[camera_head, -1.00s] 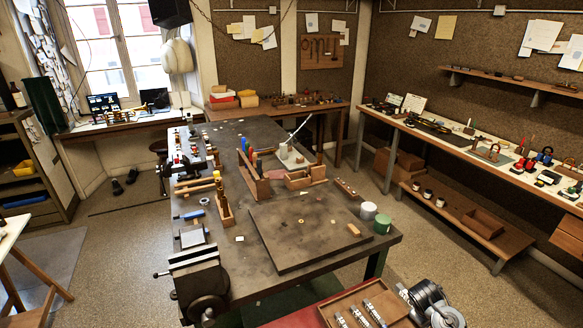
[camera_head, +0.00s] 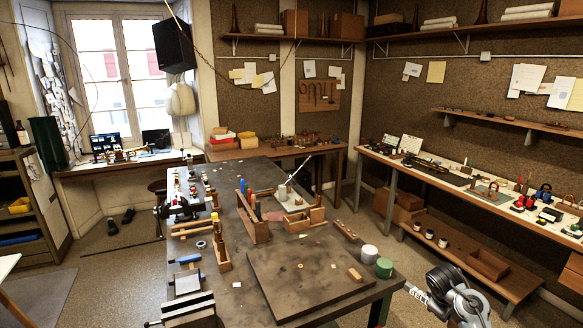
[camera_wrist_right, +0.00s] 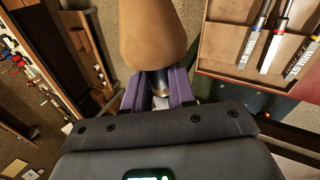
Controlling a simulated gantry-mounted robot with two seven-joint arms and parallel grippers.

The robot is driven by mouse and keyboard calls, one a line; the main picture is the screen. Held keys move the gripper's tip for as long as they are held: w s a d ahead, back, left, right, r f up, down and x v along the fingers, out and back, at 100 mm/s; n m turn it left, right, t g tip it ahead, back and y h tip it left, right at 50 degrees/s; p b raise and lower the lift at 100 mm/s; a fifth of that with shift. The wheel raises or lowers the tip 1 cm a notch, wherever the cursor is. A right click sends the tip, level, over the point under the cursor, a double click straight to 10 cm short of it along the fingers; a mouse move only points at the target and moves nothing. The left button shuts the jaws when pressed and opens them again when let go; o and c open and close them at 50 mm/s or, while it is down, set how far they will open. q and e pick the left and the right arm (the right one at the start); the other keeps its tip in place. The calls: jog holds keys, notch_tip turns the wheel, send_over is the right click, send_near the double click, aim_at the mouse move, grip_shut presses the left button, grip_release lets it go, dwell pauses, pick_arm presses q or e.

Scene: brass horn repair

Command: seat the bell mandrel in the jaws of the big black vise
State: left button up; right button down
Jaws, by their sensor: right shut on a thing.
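The big black vise (camera_head: 187,311) is at the bench's front left corner in the head view. Its jaws show at the lower edge of the picture and its lower part is cut off. In the right wrist view, the purple fingers of my right gripper (camera_wrist_right: 160,92) are shut on the metal shank of a tan, rounded piece, taken as the bell mandrel (camera_wrist_right: 160,35). Its far end is out of the picture. In the head view my right arm is at the lower right, beyond the bench's right edge and well away from the vise. My left gripper is not in view.
A board (camera_head: 305,278) lies on the bench (camera_head: 225,262), with wooden racks behind it. White and green tins (camera_head: 384,268) stand at the right corner. A smaller vise (camera_head: 178,208) sits on the left edge. A tray of labelled tools (camera_wrist_right: 225,40) shows in the wrist view.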

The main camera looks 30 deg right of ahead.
jog(key=w+a+f+n+t, duration=0.1)
jog(key=w+a+f+n, duration=0.3)
jog(key=w+a, duration=0.85)
jog(key=w+a+f, duration=0.3)
jog(key=a, duration=0.5)
jog(key=w+a+f, duration=0.3)
jog(key=a+f, duration=0.1)
jog(key=a, duration=0.4)
jog(key=s+d+r+m+g+y, duration=0.1)
jog(key=s+d+r+m+g, duration=0.1)
jog(key=s+d+r+m, duration=0.4)
jog(key=s+d+r+m+g+y, duration=0.1)
jog(key=s+d+m+g, duration=0.2)
jog(key=s+d+m, duration=0.6)
jog(key=w+a+r+n+t+h, duration=0.1)
jog(key=w+a+n, duration=0.25)
jog(key=a, duration=0.85)
jog(key=w+a+n+t, duration=0.2)
jog(key=w+a+n, duration=0.15)
jog(key=a, duration=0.85)
jog(key=w+a+r+n+t+h, duration=0.1)
jog(key=w+a+n, duration=0.25)
jog(key=a, duration=0.85)
jog(key=s+r+p, duration=0.4)
jog(key=r+p, duration=0.3)
jog(key=p, duration=0.2)
jog(key=s+r+p, duration=0.5)
jog(key=r+p, duration=0.3)
jog(key=p, duration=0.2)
jog(key=shift+r, duration=0.25)
